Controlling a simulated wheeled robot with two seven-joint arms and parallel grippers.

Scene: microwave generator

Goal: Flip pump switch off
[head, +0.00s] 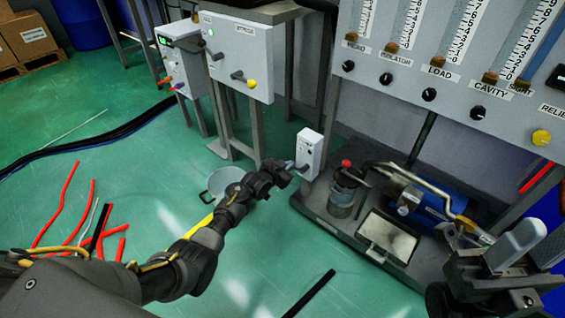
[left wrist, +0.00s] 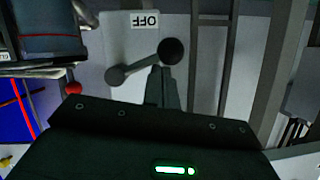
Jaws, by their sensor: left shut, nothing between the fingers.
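The pump switch is a small white box (head: 311,151) on a post beside the pump bench. In the left wrist view its white panel (left wrist: 190,100) carries an OFF label (left wrist: 145,20) at the top. A grey lever (left wrist: 142,64) with a dark round knob (left wrist: 171,51) slants up to the right across the panel, below the label. My left gripper (head: 290,168) is at the front of the box, its fingers (left wrist: 161,86) shut and empty. The fingertips are just below the knob; whether they touch it I cannot tell.
Another control box (head: 238,55) stands behind. Red tubes (head: 72,215) lie on the green floor at left.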

